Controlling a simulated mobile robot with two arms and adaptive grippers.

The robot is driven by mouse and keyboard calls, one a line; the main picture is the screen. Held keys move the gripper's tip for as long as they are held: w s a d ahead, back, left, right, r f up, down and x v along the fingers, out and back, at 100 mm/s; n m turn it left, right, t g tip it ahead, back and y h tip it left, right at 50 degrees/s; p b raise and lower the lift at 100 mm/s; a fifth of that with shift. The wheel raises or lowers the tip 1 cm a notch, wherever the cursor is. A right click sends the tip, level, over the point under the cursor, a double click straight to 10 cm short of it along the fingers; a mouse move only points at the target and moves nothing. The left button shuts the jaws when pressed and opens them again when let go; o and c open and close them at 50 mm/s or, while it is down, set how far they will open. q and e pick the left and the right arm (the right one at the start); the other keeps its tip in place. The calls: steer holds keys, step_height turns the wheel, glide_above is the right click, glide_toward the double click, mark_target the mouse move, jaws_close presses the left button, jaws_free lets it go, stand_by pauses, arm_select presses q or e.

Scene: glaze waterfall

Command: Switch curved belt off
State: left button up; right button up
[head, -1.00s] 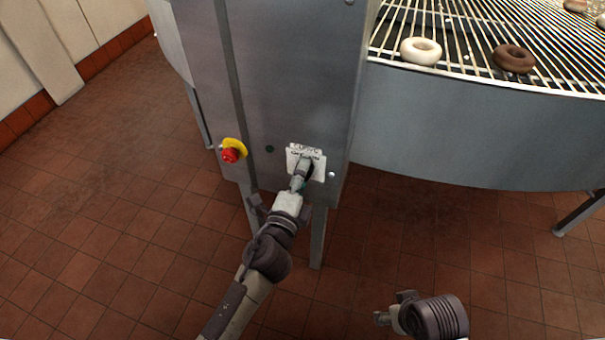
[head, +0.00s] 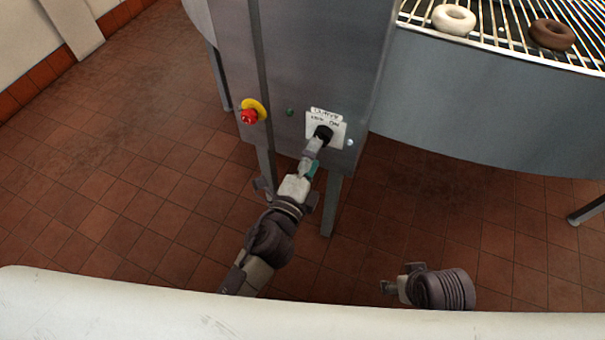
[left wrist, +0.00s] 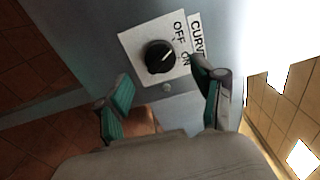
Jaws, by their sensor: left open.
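A black rotary knob (head: 323,133) sits on a white plate (head: 340,131) on the grey cabinet (head: 315,60). In the left wrist view the knob (left wrist: 159,57) stands on the plate marked OFF and ON, beside a CURVE label (left wrist: 197,38). The white line on the knob points toward the ON side. My left gripper (head: 314,150) is just below the knob in the head view. In the left wrist view its fingers (left wrist: 165,100) are apart, with nothing between them and the knob ahead of them. My right gripper (head: 390,287) is low at the right, away from the cabinet; its jaws are unclear.
A red emergency button (head: 250,115) on a yellow base and a small green button (head: 290,112) are left of the plate. The curved belt (head: 500,30) carries a white ring (head: 454,19) and a brown ring (head: 552,34). Tiled floor (head: 110,200) is clear at left.

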arm_select(q)
steer(key=v, duration=0.7)
stand_by(0.3)
